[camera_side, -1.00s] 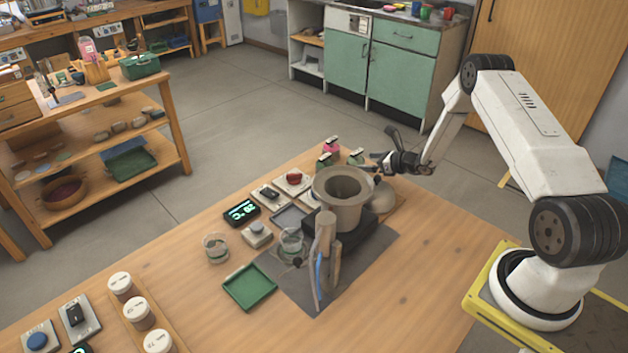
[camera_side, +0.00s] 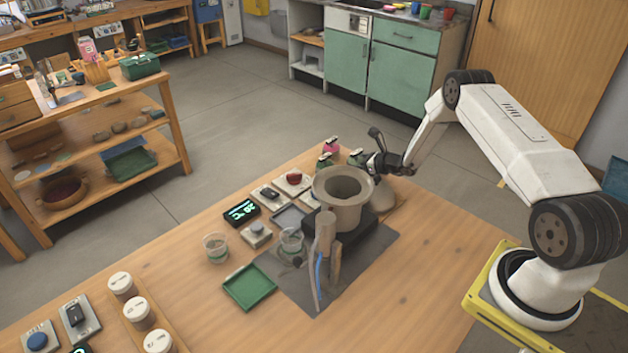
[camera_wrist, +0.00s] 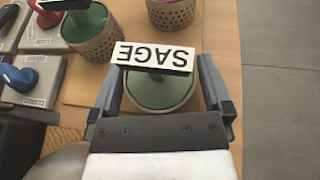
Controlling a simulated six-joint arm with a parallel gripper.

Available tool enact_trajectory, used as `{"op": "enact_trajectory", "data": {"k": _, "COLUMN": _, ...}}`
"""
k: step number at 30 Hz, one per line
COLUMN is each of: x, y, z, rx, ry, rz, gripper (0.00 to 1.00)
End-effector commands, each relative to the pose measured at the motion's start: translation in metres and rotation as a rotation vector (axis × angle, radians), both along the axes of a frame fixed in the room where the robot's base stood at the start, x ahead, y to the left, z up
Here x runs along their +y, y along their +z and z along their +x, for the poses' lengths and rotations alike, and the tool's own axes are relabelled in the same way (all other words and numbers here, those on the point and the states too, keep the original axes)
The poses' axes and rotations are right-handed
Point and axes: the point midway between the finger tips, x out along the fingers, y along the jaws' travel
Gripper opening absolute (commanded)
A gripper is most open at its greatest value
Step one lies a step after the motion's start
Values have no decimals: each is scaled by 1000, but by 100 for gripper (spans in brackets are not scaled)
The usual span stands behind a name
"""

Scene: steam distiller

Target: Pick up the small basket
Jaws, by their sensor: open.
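A small perforated basket with green contents and a white label reading SAGE (camera_wrist: 155,54) is in the middle of the wrist view. In the side view a small green-topped basket (camera_side: 355,157) stands at the table's far end, beside my gripper (camera_side: 366,160). My gripper (camera_wrist: 160,78) is open, its fingers on either side of the SAGE basket in the wrist view. I cannot tell whether either finger touches it. The basket's near lower side is partly hidden by my gripper's body.
Another green-topped basket (camera_wrist: 92,30) and a pink-topped basket (camera_wrist: 170,12) stand close by. Switch panels with red and blue knobs lie left in the wrist view. A large grey pot (camera_side: 342,200) stands just in front in the side view. The table edge is close to the right in the wrist view.

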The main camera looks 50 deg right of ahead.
Motion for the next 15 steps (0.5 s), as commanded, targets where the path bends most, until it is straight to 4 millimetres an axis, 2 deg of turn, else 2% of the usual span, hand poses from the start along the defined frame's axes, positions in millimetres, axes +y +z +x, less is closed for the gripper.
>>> {"op": "enact_trajectory", "data": {"k": 5, "x": 0, "y": 0, "z": 0, "rx": 0, "ry": 0, "rz": 0, "gripper": 100}}
{"op": "enact_trajectory", "data": {"k": 6, "x": 0, "y": 0, "z": 0, "rx": 0, "ry": 0, "rz": 0, "gripper": 97}}
{"op": "enact_trajectory", "data": {"k": 13, "x": 0, "y": 0, "z": 0, "rx": 0, "ry": 0, "rz": 0, "gripper": 24}}
{"op": "enact_trajectory", "data": {"k": 14, "x": 0, "y": 1, "z": 0, "rx": -1, "ry": 0, "rz": -1, "gripper": 19}}
{"op": "enact_trajectory", "data": {"k": 15, "x": 0, "y": 1, "z": 0, "rx": -1, "ry": 0, "rz": -1, "gripper": 19}}
